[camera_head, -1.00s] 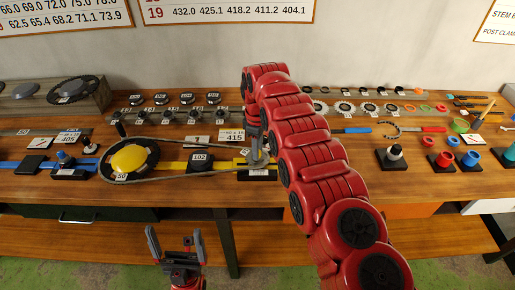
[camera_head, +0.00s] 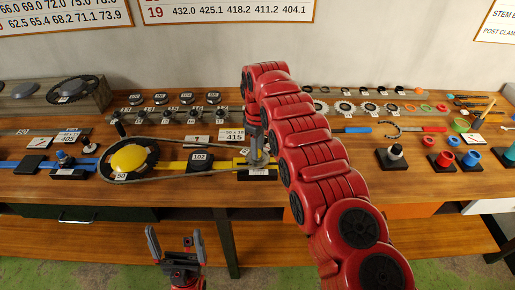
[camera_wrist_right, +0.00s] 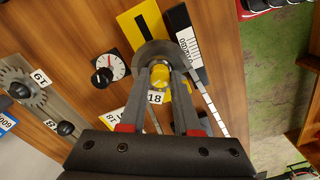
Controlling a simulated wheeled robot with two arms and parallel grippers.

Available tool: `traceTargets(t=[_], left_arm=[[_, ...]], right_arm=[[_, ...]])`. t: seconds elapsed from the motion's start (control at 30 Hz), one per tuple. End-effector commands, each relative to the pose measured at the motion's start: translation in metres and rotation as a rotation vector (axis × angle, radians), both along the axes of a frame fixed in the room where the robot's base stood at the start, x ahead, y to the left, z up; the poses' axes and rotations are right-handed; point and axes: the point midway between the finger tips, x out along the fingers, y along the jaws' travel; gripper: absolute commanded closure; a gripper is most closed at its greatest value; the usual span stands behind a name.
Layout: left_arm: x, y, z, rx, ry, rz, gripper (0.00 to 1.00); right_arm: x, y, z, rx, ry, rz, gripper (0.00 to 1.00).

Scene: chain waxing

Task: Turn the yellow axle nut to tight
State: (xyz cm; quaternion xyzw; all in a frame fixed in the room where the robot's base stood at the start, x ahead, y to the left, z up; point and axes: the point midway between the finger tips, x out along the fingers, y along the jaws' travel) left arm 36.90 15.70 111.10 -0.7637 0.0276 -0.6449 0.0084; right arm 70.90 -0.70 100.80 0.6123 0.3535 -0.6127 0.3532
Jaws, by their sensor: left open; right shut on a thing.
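The yellow axle nut (camera_wrist_right: 160,76) is in the middle of the right wrist view, above a tag reading 18 and in front of a dark round sprocket (camera_wrist_right: 160,50). My right gripper (camera_wrist_right: 160,78) has one finger on each side of the nut and is shut on it. In the head view my right gripper (camera_head: 258,150) reaches down at the right end of the chain loop, and its fingers hide the nut there. My left gripper (camera_head: 176,247) is open and empty, low in front of the bench.
A chain (camera_head: 200,176) loops from the large chainring with a yellow centre (camera_head: 130,158) to the sprocket. A white dial (camera_wrist_right: 115,66) with a black knob stands beside the nut. Small parts crowd the bench behind.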

Motion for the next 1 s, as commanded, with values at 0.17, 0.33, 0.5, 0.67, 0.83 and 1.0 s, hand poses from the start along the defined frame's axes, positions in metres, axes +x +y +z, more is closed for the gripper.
traceTargets(t=[0.17,0.33,0.5,0.67,0.83,1.0], left_arm=[[0.0000,0.0000,-0.0024,0.000,0.000,0.000,0.00],[0.0000,0.0000,-0.0037,0.000,0.000,0.000,0.00],[0.0000,0.0000,-0.0048,0.000,0.000,0.000,0.00],[0.0000,0.0000,-0.0053,0.000,0.000,0.000,0.00],[0.0000,0.0000,-0.0058,0.000,0.000,0.000,0.00],[0.0000,0.0000,-0.0058,0.000,0.000,0.000,0.00]], right_arm=[[-0.0006,0.0004,-0.0021,-0.001,0.004,-0.054,1.00],[-0.0006,0.0002,-0.0015,-0.002,0.005,-0.104,1.00],[-0.0002,0.0000,-0.0021,-0.002,0.005,-0.147,1.00],[0.0005,0.0006,-0.0004,0.000,0.001,-0.186,1.00],[0.0004,0.0006,-0.0002,-0.001,0.003,-0.230,1.00],[0.0002,0.0005,-0.0002,-0.002,0.003,-0.293,1.00]])
